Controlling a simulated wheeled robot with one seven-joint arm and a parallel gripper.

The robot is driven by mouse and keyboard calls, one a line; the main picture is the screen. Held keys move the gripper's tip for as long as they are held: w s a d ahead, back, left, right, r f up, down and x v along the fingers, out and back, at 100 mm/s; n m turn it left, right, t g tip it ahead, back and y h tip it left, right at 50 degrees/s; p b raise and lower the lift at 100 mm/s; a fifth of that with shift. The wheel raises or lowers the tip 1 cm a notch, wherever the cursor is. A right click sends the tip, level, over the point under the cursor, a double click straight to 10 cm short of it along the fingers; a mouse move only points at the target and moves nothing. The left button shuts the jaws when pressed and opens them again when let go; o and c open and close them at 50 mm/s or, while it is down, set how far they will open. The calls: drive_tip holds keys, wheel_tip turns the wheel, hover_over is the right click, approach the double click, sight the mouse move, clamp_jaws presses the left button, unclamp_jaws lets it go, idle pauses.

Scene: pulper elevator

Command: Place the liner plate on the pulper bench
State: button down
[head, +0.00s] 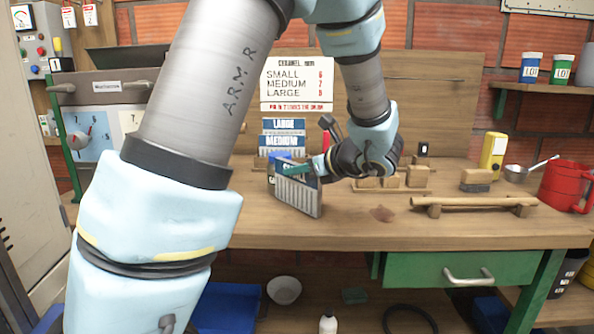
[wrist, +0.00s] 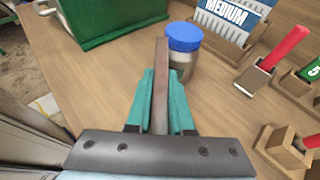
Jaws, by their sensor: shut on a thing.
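The liner plate (head: 299,196) is a grey ribbed plate with a blue-and-white label band along its top. My gripper (head: 298,170) is shut on its upper edge, its teal fingers partly covering the label. The plate is upright, over the front part of the wooden bench (head: 365,228); I cannot tell whether its lower edge touches the top. In the wrist view the plate (wrist: 160,80) is seen edge-on between the teal fingers (wrist: 160,100). Plates labelled LARGE (head: 283,125) and MEDIUM (head: 282,141) stand in a rack behind.
A blue-lidded jar (wrist: 184,45) stands just beyond the plate. A green box-like body (wrist: 110,20) is at upper left in the wrist view. A red-handled tool (wrist: 285,46) and wooden holders (wrist: 283,150) are to the right. A wooden rod (head: 474,203) lies on supports; bare benchtop lies before it.

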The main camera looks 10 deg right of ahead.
drive_tip(key=c, duration=1.3)
unclamp_jaws()
drive_tip(key=shift+f, duration=0.15)
drive_tip(key=o, duration=0.5)
drive_tip(key=shift+r, duration=0.3)
drive_tip(key=v, duration=1.2)
drive_tip(key=shift+d+f, duration=0.1)
drive_tip(key=shift+f, duration=0.1)
